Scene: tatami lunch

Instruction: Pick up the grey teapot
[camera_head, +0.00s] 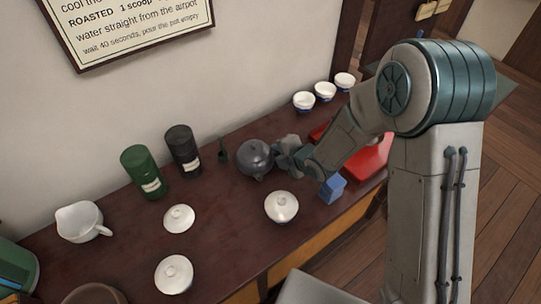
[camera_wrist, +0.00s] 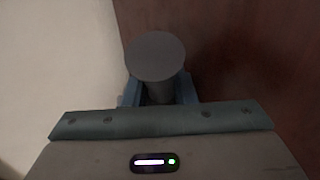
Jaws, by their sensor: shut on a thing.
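The grey teapot (camera_head: 253,157) sits on the dark wooden counter in the head view, left of my gripper (camera_head: 280,157). It is round, with a lid and a small knob, and looks upright. I cannot tell whether its base touches the counter. In the wrist view a grey round-ended piece (camera_wrist: 155,57), which looks like the teapot's side handle, stands between the jaws of my gripper (camera_wrist: 160,98). The jaws are shut on it. My gripper hides the handle in the head view.
A black canister (camera_head: 182,149) and a green canister (camera_head: 143,171) stand left, along the wall. White cups (camera_head: 325,91) stand behind.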

